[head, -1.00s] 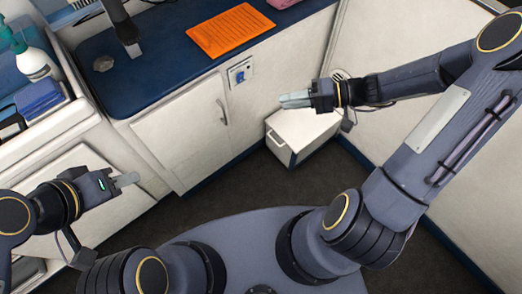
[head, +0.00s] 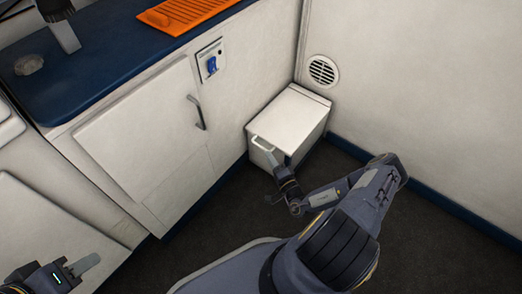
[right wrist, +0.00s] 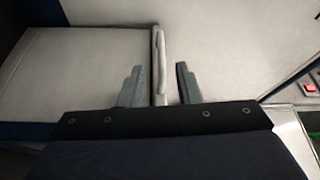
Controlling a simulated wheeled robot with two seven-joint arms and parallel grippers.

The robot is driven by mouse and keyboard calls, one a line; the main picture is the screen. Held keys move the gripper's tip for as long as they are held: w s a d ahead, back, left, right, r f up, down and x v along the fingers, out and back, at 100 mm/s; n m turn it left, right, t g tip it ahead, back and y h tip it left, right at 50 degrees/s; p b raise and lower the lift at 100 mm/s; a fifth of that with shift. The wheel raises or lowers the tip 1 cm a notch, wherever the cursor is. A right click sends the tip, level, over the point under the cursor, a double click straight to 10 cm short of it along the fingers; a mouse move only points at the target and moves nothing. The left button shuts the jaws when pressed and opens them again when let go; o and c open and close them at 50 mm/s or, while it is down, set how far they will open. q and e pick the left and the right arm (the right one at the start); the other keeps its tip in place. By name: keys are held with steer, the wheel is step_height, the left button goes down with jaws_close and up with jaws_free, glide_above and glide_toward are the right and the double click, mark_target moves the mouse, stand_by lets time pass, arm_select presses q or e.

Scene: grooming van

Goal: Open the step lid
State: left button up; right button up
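The step is a white box (head: 304,143) on the floor in the corner, beside the cabinet. Its lid (head: 290,113) lies flat and looks closed. A pale bar handle (head: 262,144) is at its front edge. My right gripper (head: 274,162) is at this handle.
The white cabinet (head: 140,137) with a dark door handle (head: 196,112) stands left of the step. An orange mat (head: 185,14) lies on its blue counter (head: 105,60). The wall with a round vent (head: 322,70) is behind the step. Dark floor (head: 225,205) in front is clear.

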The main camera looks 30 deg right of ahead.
mark_target(261, 147)
steer(key=w+b, duration=0.1)
steer(key=w, duration=0.1)
steer(key=w+b, duration=0.1)
steer(key=w, duration=0.2)
steer(key=shift+w+a+r, duration=0.1)
steer(key=shift+w+a, duration=0.1)
steer(key=shift+w, duration=0.1)
steer(key=shift+w+r, duration=0.2)
steer(key=shift+w, duration=0.35)
jaws_close()
